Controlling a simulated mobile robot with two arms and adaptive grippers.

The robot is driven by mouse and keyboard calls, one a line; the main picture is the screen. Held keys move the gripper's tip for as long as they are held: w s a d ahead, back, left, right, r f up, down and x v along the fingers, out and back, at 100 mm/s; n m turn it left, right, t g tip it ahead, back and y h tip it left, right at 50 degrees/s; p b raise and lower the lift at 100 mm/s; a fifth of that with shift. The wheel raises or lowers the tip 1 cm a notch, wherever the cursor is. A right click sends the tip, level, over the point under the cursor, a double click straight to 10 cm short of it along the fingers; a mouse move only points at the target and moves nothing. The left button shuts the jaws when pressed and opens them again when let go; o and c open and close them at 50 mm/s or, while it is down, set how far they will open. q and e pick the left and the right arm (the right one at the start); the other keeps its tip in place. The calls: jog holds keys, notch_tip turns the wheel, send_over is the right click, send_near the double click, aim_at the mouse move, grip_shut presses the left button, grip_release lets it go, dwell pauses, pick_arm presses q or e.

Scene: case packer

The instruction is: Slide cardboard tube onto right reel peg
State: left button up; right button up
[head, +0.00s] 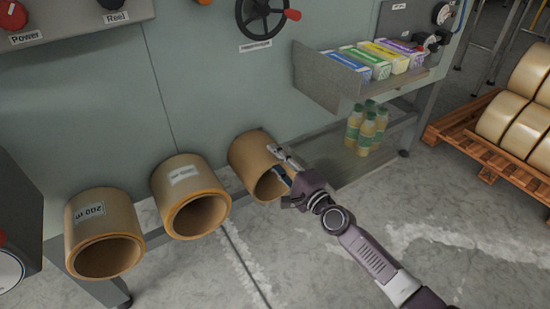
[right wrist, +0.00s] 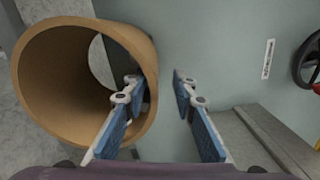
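Three tan cardboard tubes stick out in a row low along the grey-green machine front in the head view: a left tube (head: 104,230), a middle tube (head: 187,193) and a right tube (head: 250,155). My right gripper (head: 278,160) is at the right edge of the right tube's open end. In the right wrist view that gripper (right wrist: 160,88) is open, with one blue-padded finger at the mouth of the tube (right wrist: 60,35) and the other outside, its wall between them. I cannot tell whether they touch it. No reel peg is clearly visible. My left gripper is out of view.
A metal shelf (head: 325,82) with several coloured boxes juts out above right of my gripper. Bottles (head: 367,130) stand on the lower shelf beneath. A wooden pallet (head: 480,150) with tan rolls is at far right. The floor in front is clear.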

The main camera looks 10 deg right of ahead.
jog(key=shift+f, duration=0.15)
jog(key=v, duration=1.2)
